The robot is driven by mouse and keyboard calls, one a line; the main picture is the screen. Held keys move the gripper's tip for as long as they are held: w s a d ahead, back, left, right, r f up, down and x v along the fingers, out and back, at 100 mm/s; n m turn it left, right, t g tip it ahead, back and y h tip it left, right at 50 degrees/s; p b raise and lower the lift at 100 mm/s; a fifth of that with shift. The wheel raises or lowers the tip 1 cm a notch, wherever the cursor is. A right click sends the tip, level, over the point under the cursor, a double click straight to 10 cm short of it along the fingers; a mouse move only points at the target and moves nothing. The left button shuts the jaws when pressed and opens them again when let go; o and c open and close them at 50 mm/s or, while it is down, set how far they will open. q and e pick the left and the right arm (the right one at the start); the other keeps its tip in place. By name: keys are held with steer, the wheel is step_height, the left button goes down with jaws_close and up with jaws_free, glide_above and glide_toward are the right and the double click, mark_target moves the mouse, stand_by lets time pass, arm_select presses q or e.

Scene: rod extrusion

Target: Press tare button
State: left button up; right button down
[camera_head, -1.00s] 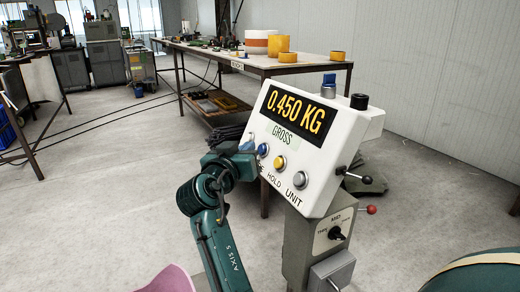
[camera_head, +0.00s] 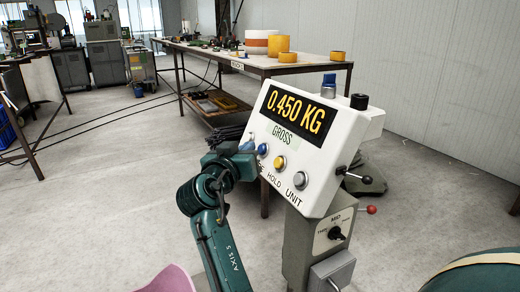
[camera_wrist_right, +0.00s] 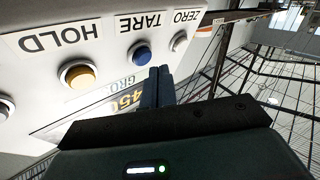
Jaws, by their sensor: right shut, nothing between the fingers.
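The white scale head (camera_head: 345,125) stands on a grey post; its display (camera_head: 296,115) reads 0.450 KG with GROSS below. The blue button (camera_head: 262,149) is the one by the TARE label in the right wrist view (camera_wrist_right: 141,53), where the panel appears upside down. My right gripper (camera_head: 248,143) is at the left end of the button row, close to the blue button. In the right wrist view its shut, empty fingers (camera_wrist_right: 160,70) end just below and right of the blue button. Contact cannot be told. My left gripper is not in view.
The yellow HOLD button (camera_wrist_right: 80,75) and the grey ZERO button (camera_wrist_right: 180,42) flank the blue one. A silver button (camera_head: 299,180) is lower on the panel. Levers with black (camera_head: 367,179) and red (camera_head: 371,210) knobs stick out right. A workbench (camera_head: 270,65) stands behind.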

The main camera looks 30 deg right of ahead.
steer(key=shift+d+f, duration=0.1)
steer(key=shift+d, duration=0.05)
steer(key=shift+d+f, duration=0.1)
steer(key=shift+d, duration=0.15)
steer(key=shift+d+f, duration=0.25)
steer(key=shift+d, duration=0.25)
stand_by(1.1)
steer(key=shift+a+r, duration=0.4)
steer(key=shift+a, duration=0.45)
steer(key=shift+a, duration=0.15)
steer(key=shift+w+a+r, duration=0.1)
steer(key=shift+a+r, duration=0.25)
steer(key=shift+a, duration=0.35)
steer(key=shift+s+a+r, duration=0.1)
steer(key=shift+a+r, duration=0.3)
steer(key=shift+a, duration=0.35)
steer(key=shift+w+a+r, duration=0.1)
steer(key=shift+a+r, duration=0.25)
steer(key=shift+a, duration=0.35)
